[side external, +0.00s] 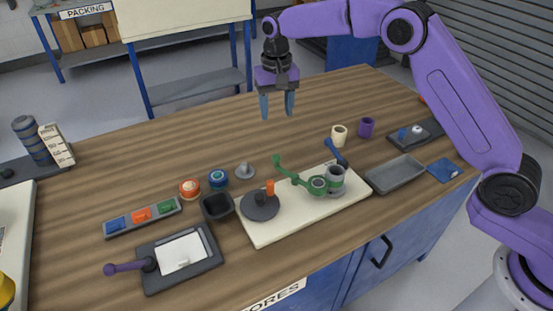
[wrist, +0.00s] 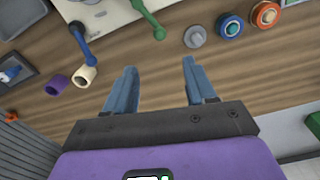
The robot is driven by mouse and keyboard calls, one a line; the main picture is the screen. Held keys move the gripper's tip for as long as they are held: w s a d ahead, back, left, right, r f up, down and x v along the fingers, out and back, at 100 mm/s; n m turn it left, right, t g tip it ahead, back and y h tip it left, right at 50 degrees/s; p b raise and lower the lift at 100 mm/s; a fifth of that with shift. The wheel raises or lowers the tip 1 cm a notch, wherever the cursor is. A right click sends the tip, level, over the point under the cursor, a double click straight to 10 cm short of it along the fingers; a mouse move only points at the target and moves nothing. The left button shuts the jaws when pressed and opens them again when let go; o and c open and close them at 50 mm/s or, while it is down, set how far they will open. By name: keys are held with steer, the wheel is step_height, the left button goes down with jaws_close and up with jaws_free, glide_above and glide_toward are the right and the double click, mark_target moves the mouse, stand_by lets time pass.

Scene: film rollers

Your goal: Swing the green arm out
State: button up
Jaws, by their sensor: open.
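The green arm (side external: 296,179) is a jointed link on a cream board (side external: 284,226). It runs from a round green pivot beside a grey cylinder (side external: 335,178) up and left to a small knob at its tip. In the wrist view the green arm (wrist: 147,17) shows at the top, with its knob end nearest and its pivot out of frame. My gripper (side external: 276,106) is open and empty, pointing down, high above the table behind the board. In the wrist view my gripper (wrist: 160,85) has its two blue fingers apart with only bare wood between them.
A blue lever (side external: 336,154) stands beside the grey cylinder. A grey cone (side external: 245,170), cream cup (side external: 339,134) and purple cup (side external: 366,127) stand nearby.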

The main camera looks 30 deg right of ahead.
mark_target(276, 155)
step_height(276, 155, down, 18)
steer(key=shift+w+r, duration=0.1)
steer(key=shift+r, duration=0.15)
stand_by(0.4)
